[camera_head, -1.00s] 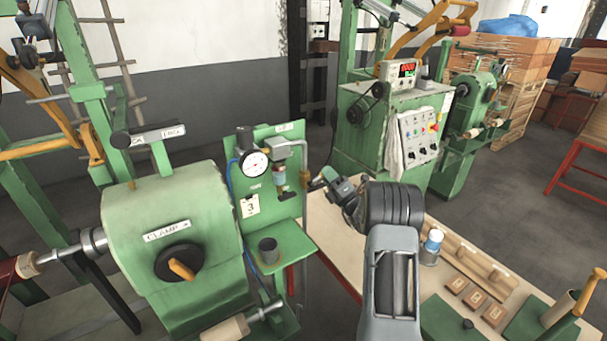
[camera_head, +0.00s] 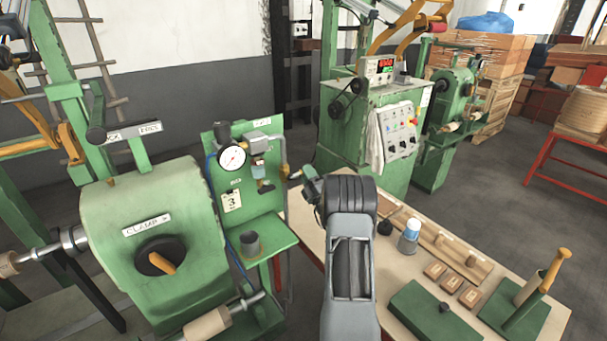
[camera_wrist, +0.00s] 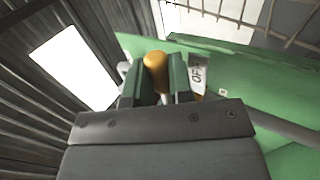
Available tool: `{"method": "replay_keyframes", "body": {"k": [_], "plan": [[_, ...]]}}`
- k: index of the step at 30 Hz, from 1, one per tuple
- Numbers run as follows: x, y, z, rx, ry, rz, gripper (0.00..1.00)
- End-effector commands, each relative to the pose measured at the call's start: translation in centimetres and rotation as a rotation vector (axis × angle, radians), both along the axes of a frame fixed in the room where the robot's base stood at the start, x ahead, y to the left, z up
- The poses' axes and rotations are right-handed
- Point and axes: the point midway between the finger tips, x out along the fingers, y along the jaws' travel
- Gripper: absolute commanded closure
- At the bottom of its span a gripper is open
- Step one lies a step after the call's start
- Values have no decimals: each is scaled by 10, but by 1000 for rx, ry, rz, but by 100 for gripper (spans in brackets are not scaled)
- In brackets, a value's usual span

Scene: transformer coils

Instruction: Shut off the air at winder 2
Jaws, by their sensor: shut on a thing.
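My gripper (camera_head: 298,177) is at the right edge of the green air panel (camera_head: 232,150). In the wrist view my gripper (camera_wrist: 154,85) is shut on a rounded orange-yellow handle (camera_wrist: 156,68) standing between its fingers. The panel carries a round white gauge (camera_head: 233,158), a filter-regulator unit (camera_head: 262,172) and a card with a 3 (camera_head: 231,200). The joint between handle and pipe is hidden or too small to make out.
A green machine with a CLAMP knob (camera_head: 160,257) stands left of the panel, a dark cup (camera_head: 250,243) on the panel's shelf. A control cabinet (camera_head: 370,125) stands behind.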

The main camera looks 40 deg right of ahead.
Motion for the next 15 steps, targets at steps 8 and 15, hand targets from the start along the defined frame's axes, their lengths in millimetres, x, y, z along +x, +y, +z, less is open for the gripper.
{"method": "replay_keyframes", "body": {"k": [8,15], "plan": [[0,0,-2,4,4,0,74],[1,1,-1,2,2,1,54]]}}
